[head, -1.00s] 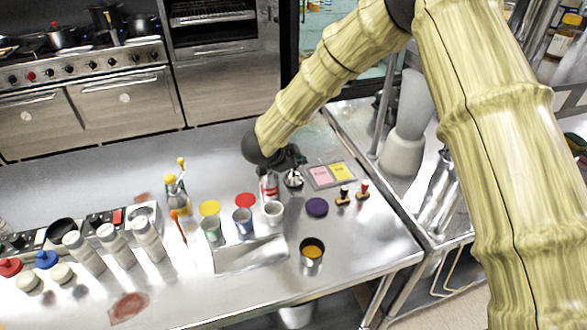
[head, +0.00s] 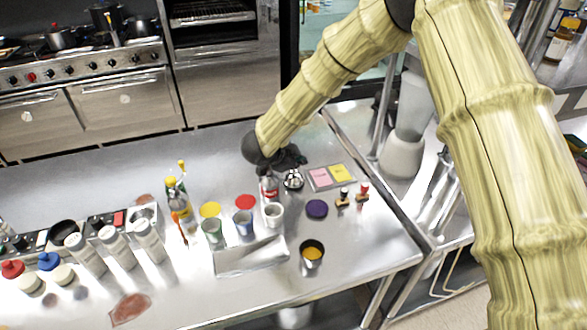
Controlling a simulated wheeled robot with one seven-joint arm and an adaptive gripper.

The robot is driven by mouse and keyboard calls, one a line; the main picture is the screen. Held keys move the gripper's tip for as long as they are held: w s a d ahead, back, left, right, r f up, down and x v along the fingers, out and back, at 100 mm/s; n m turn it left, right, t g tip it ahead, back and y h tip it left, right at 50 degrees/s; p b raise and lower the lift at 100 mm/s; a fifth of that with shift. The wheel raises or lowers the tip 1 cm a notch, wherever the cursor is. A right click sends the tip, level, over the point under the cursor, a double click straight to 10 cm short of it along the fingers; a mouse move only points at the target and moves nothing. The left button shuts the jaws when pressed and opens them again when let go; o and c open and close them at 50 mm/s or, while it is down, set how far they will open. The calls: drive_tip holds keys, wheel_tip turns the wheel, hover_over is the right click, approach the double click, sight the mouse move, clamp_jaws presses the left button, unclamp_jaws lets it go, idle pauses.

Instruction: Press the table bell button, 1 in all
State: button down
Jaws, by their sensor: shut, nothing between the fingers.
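A small round dark-rimmed item with a shiny, pale top (head: 293,180) stands on the steel counter near the middle. It looks like the table bell, but its button is too small to make out. My gripper (head: 293,158) is dark and sits just behind and above it in the picture, at the end of my arm. It is shut and empty. The fingertips are blurred against the dark wrist.
A red-labelled bottle (head: 269,188) stands close left of the bell. A tray with pink and yellow cards (head: 331,176) lies to its right. Cups, a purple disc (head: 316,208) and two small stamps stand in front. The counter behind left is clear.

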drive_tip(key=shift+r, duration=0.4)
drive_tip(key=shift+r+p, duration=2.1)
drive_tip(key=shift+r, duration=0.4)
